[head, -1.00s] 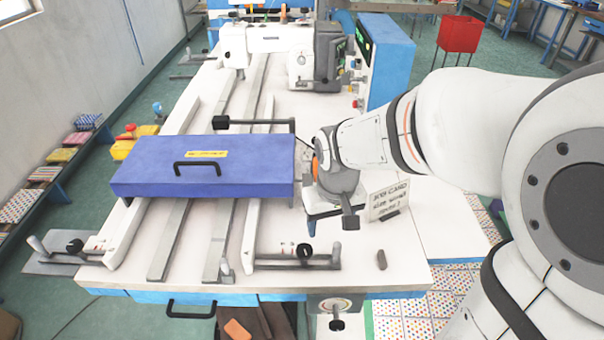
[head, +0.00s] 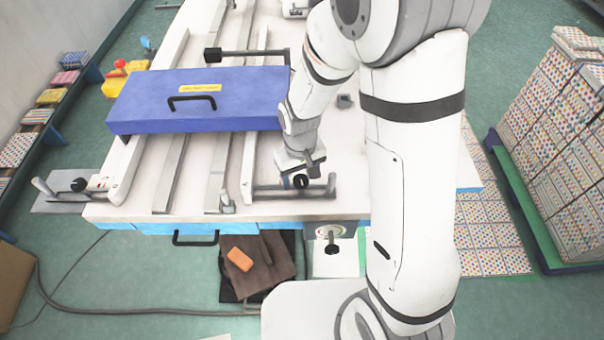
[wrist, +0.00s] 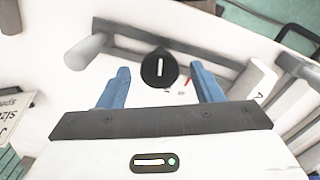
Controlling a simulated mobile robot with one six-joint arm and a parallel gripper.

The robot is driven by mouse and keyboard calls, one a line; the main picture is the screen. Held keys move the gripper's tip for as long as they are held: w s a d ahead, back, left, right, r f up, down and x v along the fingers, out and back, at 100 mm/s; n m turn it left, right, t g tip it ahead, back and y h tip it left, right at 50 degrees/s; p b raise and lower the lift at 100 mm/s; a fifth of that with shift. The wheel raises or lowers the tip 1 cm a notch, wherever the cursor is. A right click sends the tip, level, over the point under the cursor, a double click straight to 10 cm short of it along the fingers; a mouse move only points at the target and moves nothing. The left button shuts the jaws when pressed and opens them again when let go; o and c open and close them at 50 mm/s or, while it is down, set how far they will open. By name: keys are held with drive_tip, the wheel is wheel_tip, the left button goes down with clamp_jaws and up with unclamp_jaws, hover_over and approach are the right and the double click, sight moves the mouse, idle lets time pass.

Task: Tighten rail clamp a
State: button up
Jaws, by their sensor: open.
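A black round knob (wrist: 160,68) with a white line mark sits on a grey clamp bar (wrist: 205,66) in the wrist view. A letter that looks like A is on the white rail (wrist: 250,88) beside it. In the head view this knob (head: 300,181) is at the table's front edge, on the right-hand rail's clamp. My gripper (head: 302,162) is just above and behind it. In the wrist view my gripper (wrist: 160,78) is open, with one blue finger to each side of the knob.
A blue box (head: 200,100) with a black handle lies across the rails, left of my arm. A second black knob (head: 79,184) is at the front left. A grey peg handle (wrist: 86,50) stands near my gripper. A card (wrist: 12,112) is at the wrist view's left edge.

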drive_tip(key=shift+f, duration=0.2)
drive_tip(key=shift+c, duration=0.2)
drive_tip(key=shift+d, duration=0.1)
drive_tip(key=c, duration=1)
drive_tip(key=shift+o, duration=0.2)
